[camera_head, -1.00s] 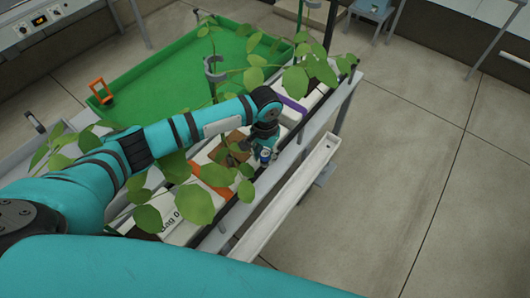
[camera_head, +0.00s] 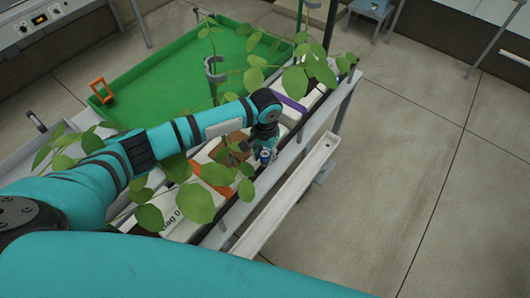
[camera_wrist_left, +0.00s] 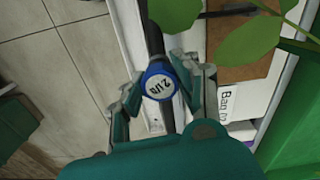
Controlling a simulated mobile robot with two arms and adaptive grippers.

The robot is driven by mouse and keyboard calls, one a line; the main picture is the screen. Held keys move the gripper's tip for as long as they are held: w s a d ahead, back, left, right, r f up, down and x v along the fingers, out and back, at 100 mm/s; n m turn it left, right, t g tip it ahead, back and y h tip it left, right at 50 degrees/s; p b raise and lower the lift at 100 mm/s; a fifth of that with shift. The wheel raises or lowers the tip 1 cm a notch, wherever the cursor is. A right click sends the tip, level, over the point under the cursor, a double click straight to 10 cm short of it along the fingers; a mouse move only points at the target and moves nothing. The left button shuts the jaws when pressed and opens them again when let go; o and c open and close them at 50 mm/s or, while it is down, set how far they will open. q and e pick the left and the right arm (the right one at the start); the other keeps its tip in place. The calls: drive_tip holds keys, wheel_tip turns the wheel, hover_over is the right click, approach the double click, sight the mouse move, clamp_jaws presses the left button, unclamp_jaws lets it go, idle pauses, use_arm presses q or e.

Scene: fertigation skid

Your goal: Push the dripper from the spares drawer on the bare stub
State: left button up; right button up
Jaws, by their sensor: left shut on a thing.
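The dripper (camera_wrist_left: 159,84) is a round blue cap with a white disc that reads "2 l/h". It sits between the fingers of my left gripper (camera_wrist_left: 160,92), which is shut on it. In the head view my left gripper (camera_head: 264,150) is low over the near edge of the grow-bag row, with the blue and white dripper (camera_head: 265,156) at its tip. A black drip line (camera_wrist_left: 150,32) runs up from behind the dripper in the left wrist view. The bare stub cannot be made out; the dripper and fingers hide what lies under them. My right gripper is not in view.
Leafy plants (camera_head: 190,205) overhang the bags and my left arm. A white bag (camera_wrist_left: 236,103) lies right of the gripper in the wrist view. A pale gutter (camera_head: 290,200) runs alongside. A green tray (camera_head: 170,75) lies beyond. The floor at right is clear.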

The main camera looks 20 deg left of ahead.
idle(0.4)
use_arm(q)
drive_tip(key=shift+f+p, duration=0.3)
drive_tip(key=shift+f, duration=0.35)
idle(0.6)
drive_tip(key=shift+p, duration=0.35)
drive_tip(key=shift+c, duration=0.4)
idle(0.4)
drive_tip(key=o, duration=0.7)
drive_tip(key=shift+r, duration=0.1)
drive_tip(key=shift+r+p, duration=2.15)
drive_tip(key=shift+p, duration=0.45)
